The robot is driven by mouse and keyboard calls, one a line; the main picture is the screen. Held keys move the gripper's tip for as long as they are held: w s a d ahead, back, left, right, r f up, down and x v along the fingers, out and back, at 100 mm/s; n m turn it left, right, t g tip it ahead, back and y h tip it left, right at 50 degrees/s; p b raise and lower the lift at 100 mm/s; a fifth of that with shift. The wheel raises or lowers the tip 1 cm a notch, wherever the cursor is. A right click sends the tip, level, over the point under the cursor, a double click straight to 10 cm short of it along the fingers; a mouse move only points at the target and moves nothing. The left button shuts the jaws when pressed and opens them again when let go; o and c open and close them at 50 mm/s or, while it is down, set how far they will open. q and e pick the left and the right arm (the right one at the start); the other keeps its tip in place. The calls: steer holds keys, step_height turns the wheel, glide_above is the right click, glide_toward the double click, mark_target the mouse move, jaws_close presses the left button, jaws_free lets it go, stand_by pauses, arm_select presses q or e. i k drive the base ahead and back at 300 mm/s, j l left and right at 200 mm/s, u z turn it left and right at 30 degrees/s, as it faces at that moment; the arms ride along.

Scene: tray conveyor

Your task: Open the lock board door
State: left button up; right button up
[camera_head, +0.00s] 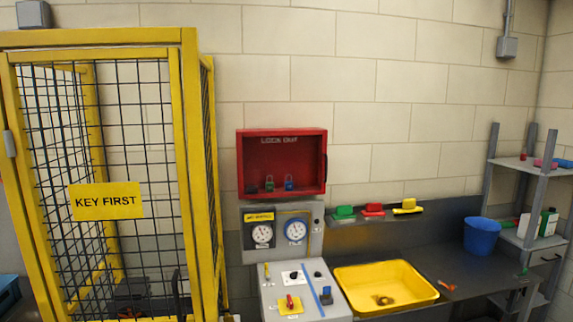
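The lock board (241,165) is a red wall box marked LOCK OUT, left of centre on the block wall. A dark handle (325,167) shows at its right edge. The front looks clear or open; I cannot tell whether a transparent door covers it. Inside, a green padlock (269,184) and a blue padlock (289,184) hang low, with a dark item to their left. Neither of my grippers shows in the head view.
A yellow mesh cage with a KEY FIRST sign (106,201) stands at the left. Below the board are a gauge panel (279,244) and a grey control console (318,304). A yellow tray (425,290), a blue bucket (482,237) and a shelf rack (493,150) are to the right.

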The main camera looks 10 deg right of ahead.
mark_target(239, 135)
steer(key=i+l, duration=0.2)
steer(key=l, duration=0.3)
steer(key=i+l, duration=0.15)
steer(key=l, duration=0.35)
steer(key=i+l, duration=0.2)
steer(key=l, duration=0.3)
steer(key=i+l, duration=0.2)
steer(key=l, duration=0.3)
steer(key=i+l+u, duration=0.1)
steer(key=l, duration=0.4)
steer(key=i+l, duration=0.25)
steer(key=l, duration=0.25)
steer(key=i+l, duration=0.15)
steer(key=l, duration=0.35)
steer(key=i+l, duration=0.2)
steer(key=l, duration=0.3)
